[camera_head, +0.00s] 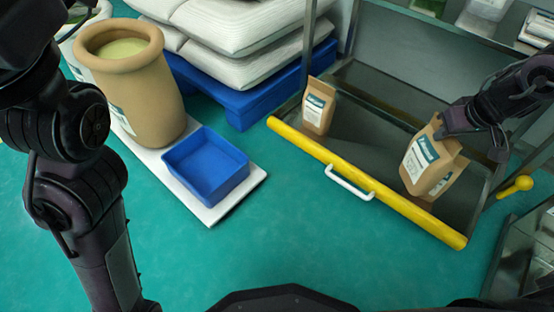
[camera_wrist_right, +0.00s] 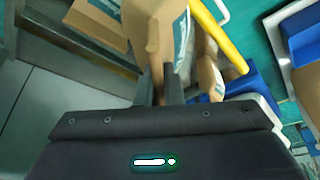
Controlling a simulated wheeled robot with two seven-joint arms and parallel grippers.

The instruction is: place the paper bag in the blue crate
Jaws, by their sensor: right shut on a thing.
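My right gripper (camera_head: 445,130) is shut on the top of a brown paper bag (camera_head: 423,162) with a white and teal label. The bag is upright in or just above the grey metal tray, near its right end; I cannot tell whether it touches the tray. In the right wrist view, the bag (camera_wrist_right: 162,22) is between the fingers (camera_wrist_right: 160,88). The empty blue crate (camera_head: 206,165) stands on a white board on the floor, left of the tray. My left arm shows at the left, but its gripper is out of view.
Another paper bag (camera_head: 318,106) stands at the tray's left end. A yellow bar (camera_head: 365,181) with a white handle (camera_head: 350,184) runs along the tray's front. A large brown container (camera_head: 135,85) stands behind the crate; white sacks (camera_head: 235,25) lie on a blue pallet (camera_head: 245,100).

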